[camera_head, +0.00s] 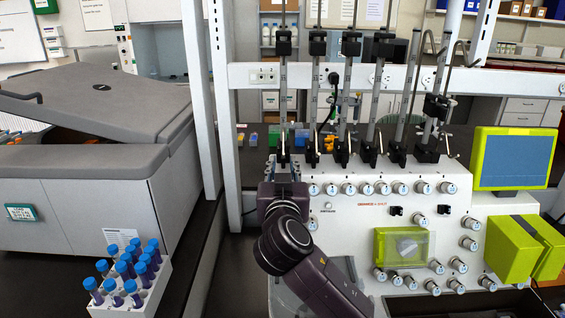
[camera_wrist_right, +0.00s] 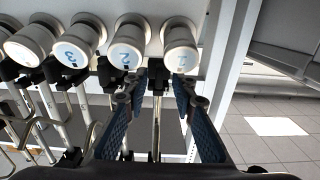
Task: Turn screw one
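Screw one, a white round knob marked 1 (camera_wrist_right: 181,47), is at the top of the right wrist view, beside the knob marked 2 (camera_wrist_right: 127,50). My right gripper (camera_wrist_right: 158,86) is open and empty, its two blue-padded fingers apart below the knobs in that view. Its fingertips are nearest knobs 1 and 2, and neither knob is between the pads. In the head view my dark right arm rises to the left end of the machine's upper knob row, with my right gripper (camera_head: 283,178) there, partly hidden. Screw one is not visible in that view. My left gripper is not in view.
The white cell processor (camera_head: 350,225) has tall metal poles, several more knobs, and a green-framed screen (camera_head: 512,158). A rack of blue-capped tubes (camera_head: 150,296) stands at lower left, before a grey centrifuge (camera_head: 75,205). A white frame post (camera_head: 200,100) stands left of the machine.

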